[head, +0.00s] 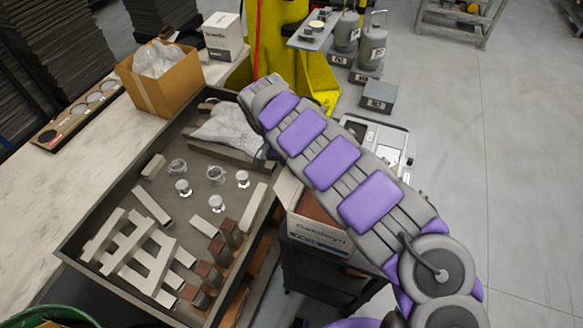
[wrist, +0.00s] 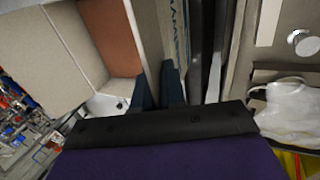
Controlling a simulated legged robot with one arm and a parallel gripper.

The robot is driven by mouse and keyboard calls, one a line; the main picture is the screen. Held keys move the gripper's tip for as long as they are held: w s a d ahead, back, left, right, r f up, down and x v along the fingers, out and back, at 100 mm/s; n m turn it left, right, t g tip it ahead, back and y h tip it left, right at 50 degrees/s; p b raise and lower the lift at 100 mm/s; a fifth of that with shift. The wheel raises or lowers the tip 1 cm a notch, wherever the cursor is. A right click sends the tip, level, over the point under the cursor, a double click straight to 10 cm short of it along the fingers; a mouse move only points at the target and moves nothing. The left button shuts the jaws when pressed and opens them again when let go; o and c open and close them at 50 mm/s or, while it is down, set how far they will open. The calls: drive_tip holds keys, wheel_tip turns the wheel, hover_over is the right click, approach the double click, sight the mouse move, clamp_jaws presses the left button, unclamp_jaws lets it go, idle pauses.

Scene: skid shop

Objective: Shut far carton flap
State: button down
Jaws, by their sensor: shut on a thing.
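The open carton (head: 318,238) is white with blue print and stands right of the large tray, partly hidden by my arm. In the wrist view its brown inside (wrist: 108,35) shows, with pale flaps (wrist: 35,55) spread at the left. My gripper (wrist: 158,88) has its two dark fingers closed at the carton's edge, on a thin pale carton flap (wrist: 148,35) that runs up from between them. A printed carton face (wrist: 178,25) lies just right of the fingers. In the head view my arm hides the gripper and most of the flaps.
The large tray (head: 68,250) holds metal bars, blocks, several shiny knobs and a plastic bag (head: 228,130). A brown box (head: 160,80) and a white box (head: 222,35) stand behind it. A grey case (head: 385,140) is beyond my arm. The floor at right is clear.

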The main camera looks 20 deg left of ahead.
drive_tip(key=shift+a+f, duration=0.25)
drive_tip(key=shift+a, duration=0.15)
